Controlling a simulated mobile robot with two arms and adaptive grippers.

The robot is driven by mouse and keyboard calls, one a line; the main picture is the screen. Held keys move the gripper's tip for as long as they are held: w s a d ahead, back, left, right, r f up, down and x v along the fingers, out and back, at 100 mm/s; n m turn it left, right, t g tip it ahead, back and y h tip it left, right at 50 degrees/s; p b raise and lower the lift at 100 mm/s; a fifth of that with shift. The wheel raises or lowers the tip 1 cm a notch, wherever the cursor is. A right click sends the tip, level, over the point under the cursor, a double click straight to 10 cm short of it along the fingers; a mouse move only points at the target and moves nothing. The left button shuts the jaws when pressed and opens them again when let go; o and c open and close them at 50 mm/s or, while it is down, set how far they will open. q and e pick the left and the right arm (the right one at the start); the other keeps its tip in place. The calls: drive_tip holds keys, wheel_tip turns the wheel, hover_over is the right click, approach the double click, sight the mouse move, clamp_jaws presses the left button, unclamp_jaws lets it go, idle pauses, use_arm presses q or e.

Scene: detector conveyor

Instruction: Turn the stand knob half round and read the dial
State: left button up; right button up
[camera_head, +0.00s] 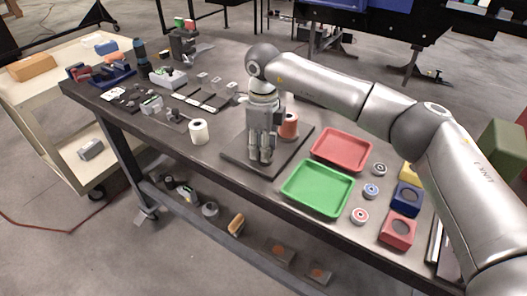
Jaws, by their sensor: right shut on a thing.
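My right gripper (261,155) points down over a dark flat base plate (236,153) at the middle of the workbench. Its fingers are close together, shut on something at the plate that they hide. I take it to be the stand knob, but no part of the knob shows clearly. An orange-red cylinder (289,127) stands right behind the gripper, partly covered by it. I cannot make out a dial or its reading in this view. My left gripper is not in view.
A red tray (342,149) and a green tray (317,188) lie right of the plate, with small round parts and coloured blocks (397,229) beyond. A white roll (199,131) stands left of it. Tools and small devices fill the bench's left end, near a cream cart (52,121).

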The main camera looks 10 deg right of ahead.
drive_tip(key=n+b, duration=0.2)
drive_tip(key=n, duration=0.3)
drive_tip(key=shift+n, duration=0.3)
drive_tip(key=n+b, duration=0.1)
drive_tip(key=n, duration=0.1)
drive_tip(key=shift+s+n, duration=0.15)
drive_tip(key=shift+n, duration=0.15)
drive_tip(key=n, duration=0.3)
drive_tip(key=shift+n+b, duration=0.3)
drive_tip(key=n, duration=0.6)
drive_tip(key=shift+s+d+r, duration=0.1)
drive_tip(key=shift+s, duration=0.05)
drive_tip(key=n, duration=0.7)
drive_tip(key=shift+d, duration=0.15)
drive_tip(key=o, duration=1)
drive_tip(key=shift+b, duration=0.3)
